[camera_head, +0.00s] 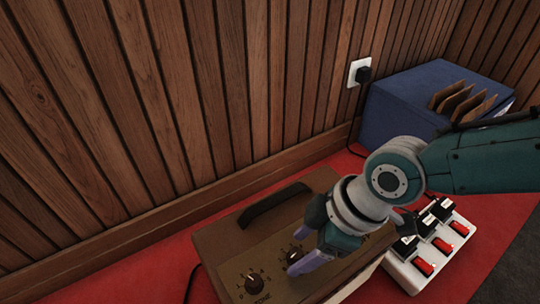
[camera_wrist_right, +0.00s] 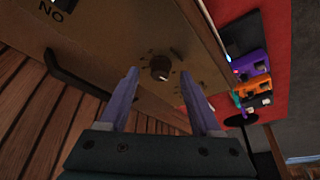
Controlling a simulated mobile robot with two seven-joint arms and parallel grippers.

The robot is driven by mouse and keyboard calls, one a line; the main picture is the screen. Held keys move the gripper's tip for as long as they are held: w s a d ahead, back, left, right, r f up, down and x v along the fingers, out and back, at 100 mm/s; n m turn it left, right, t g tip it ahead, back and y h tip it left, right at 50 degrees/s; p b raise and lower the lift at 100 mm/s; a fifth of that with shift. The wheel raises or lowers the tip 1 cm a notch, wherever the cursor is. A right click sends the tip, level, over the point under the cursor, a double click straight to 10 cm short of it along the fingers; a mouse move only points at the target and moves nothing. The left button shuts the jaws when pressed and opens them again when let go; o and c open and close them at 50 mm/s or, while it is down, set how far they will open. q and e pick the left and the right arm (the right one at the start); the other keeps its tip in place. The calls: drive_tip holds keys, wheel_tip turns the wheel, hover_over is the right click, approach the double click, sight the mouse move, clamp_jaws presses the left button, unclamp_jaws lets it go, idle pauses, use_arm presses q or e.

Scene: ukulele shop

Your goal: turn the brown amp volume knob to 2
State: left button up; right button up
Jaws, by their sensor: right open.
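The brown amp (camera_head: 230,243) sits at the bottom centre in the head view, its dial panel facing up toward me. One knob (camera_head: 257,281), labelled TONE, shows clear of my gripper. A second dark knob (camera_wrist_right: 160,67) shows in the wrist view with a pale mark toward the lower right; the numbers around it are too small to read. In the head view this knob's label is hidden by my right gripper (camera_head: 297,259). The two purple fingers of the right gripper (camera_wrist_right: 160,75) are open, one on each side of this knob; contact cannot be told. My left gripper is not in view.
The amp's black handle (camera_head: 275,204) lies behind the panel. A white power strip (camera_head: 401,270) with red switches is at the right. A blue box (camera_head: 400,109) stands behind my arm, by a wall outlet (camera_head: 358,72). Colourful pedals (camera_wrist_right: 250,65) show in the wrist view.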

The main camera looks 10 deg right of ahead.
drive_tip(key=shift+a+f, duration=0.15)
drive_tip(key=shift+f, duration=0.2)
drive_tip(key=shift+c, duration=0.3)
clamp_jaws()
